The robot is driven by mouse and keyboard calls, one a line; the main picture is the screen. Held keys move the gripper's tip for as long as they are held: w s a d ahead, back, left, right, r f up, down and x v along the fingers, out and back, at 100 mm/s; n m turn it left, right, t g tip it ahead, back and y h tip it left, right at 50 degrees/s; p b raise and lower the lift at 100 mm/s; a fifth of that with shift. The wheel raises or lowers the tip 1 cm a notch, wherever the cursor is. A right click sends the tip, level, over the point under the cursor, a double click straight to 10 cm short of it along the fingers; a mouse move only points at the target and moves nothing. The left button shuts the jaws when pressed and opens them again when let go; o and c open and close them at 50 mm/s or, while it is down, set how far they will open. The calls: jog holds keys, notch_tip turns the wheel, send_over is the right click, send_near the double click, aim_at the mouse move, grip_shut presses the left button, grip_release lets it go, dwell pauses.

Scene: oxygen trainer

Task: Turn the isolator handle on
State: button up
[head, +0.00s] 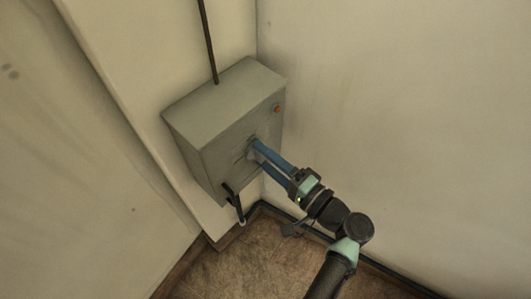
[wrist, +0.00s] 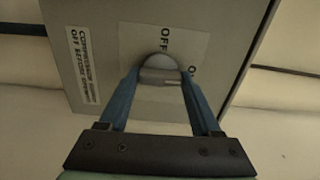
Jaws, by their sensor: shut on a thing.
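The grey isolator box (head: 215,117) is fixed to the wall near the corner. In the wrist view, the isolator handle (wrist: 160,68) is a rounded grey knob on a pale plate (wrist: 190,42) on the box's front. The plate is lettered OFF above the handle, with partly hidden lettering at its right. My gripper (wrist: 161,80) has its two blue fingers on either side of the handle and is shut on it. In the head view my gripper (head: 254,150) reaches the box front from the lower right, and the fingers hide the handle there.
A small red-orange light or button (head: 277,108) sits at the box's upper right. A dark conduit (head: 208,40) runs up from its top, and a black cable (head: 238,205) hangs below. Walls close in on both sides. Brown floor (head: 235,268) lies below.

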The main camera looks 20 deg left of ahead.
jog(key=shift+m, duration=0.3)
jog(key=o, duration=1.4)
jog(key=shift+d, duration=0.15)
jog(key=b+v, duration=0.1)
jog(key=v, duration=1.1)
jog(key=shift+s+d, duration=0.2)
jog(key=shift+d, duration=0.1)
